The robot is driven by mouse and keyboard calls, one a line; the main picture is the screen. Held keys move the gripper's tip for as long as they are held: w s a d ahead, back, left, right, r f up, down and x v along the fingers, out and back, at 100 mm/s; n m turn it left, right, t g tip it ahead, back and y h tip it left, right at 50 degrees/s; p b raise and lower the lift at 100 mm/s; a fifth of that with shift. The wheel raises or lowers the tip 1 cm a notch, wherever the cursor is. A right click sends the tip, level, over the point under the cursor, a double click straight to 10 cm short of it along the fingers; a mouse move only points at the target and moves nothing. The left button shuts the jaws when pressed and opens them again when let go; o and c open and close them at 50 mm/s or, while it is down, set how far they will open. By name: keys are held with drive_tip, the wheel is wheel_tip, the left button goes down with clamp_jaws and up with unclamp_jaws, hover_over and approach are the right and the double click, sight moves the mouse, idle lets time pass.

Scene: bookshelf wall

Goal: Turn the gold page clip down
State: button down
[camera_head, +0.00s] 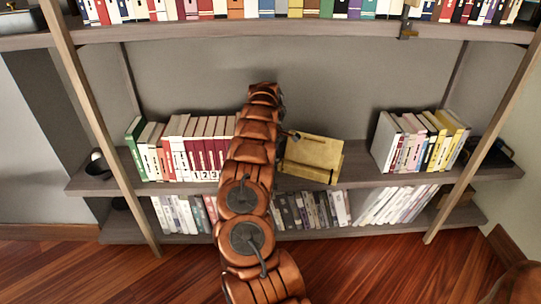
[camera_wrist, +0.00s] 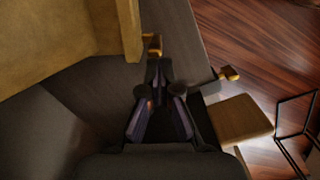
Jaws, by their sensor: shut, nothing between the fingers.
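A gold stand with a flat slanted panel (camera_head: 313,152) is on the middle shelf, just right of my arm in the head view. The wrist view shows its panel (camera_wrist: 60,40) at the upper left. A small gold clip-like piece (camera_wrist: 152,44) is at the panel's lower right edge, just beyond my fingertips. A second gold-ended piece on a dark rod (camera_wrist: 229,73) is farther right; I cannot tell what it is fixed to. My gripper (camera_wrist: 159,76) is shut and empty, close to the first gold piece. Whether they touch is unclear.
Maroon and white books (camera_head: 195,145) stand left of my arm, and paler books (camera_head: 415,140) stand to the right. The upper shelf (camera_head: 300,27) runs above. More books (camera_head: 315,210) fill the lower shelf. A dark cup (camera_head: 98,165) sits at the far left.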

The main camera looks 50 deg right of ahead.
drive_tip(key=shift+s+f, duration=0.1)
drive_tip(key=shift+s, duration=0.25)
drive_tip(key=shift+d, duration=0.1)
drive_tip(key=shift+d, duration=0.2)
drive_tip(key=shift+a, duration=0.2)
